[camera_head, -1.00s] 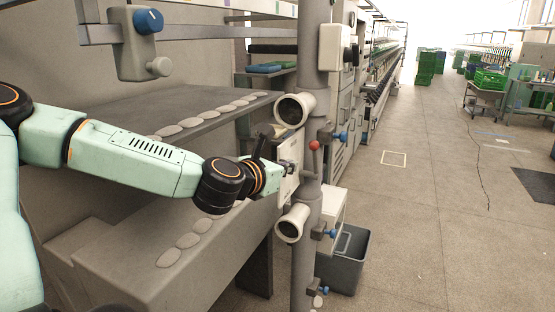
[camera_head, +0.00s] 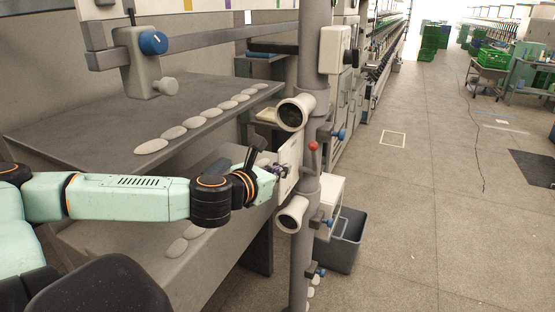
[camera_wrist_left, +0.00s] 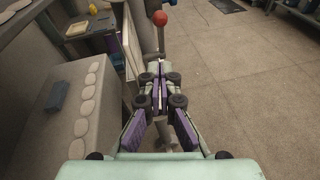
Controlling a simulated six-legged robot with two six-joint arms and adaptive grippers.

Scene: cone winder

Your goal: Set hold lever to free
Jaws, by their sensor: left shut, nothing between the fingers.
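A lever with a red ball knob (camera_head: 313,147) stands up on the grey post (camera_head: 308,200), between two round white-rimmed ports. I take it to be the hold lever, though no label is readable. The red knob (camera_wrist_left: 160,18) also shows at the top of the left wrist view, ahead of the fingertips. My left gripper (camera_head: 285,171) is at the pale plate (camera_head: 291,160) left of the lever, its tips partly hidden in the head view. In the left wrist view its purple-padded fingers (camera_wrist_left: 160,95) are together and empty, apart from the knob. My right gripper is not visible.
The white-rimmed ports (camera_head: 292,113) stick out above and below the gripper. Blue-knobbed fittings (camera_head: 339,134) sit right of the post. A grey bin (camera_head: 345,245) stands on the floor behind it. The aisle floor at right is largely clear.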

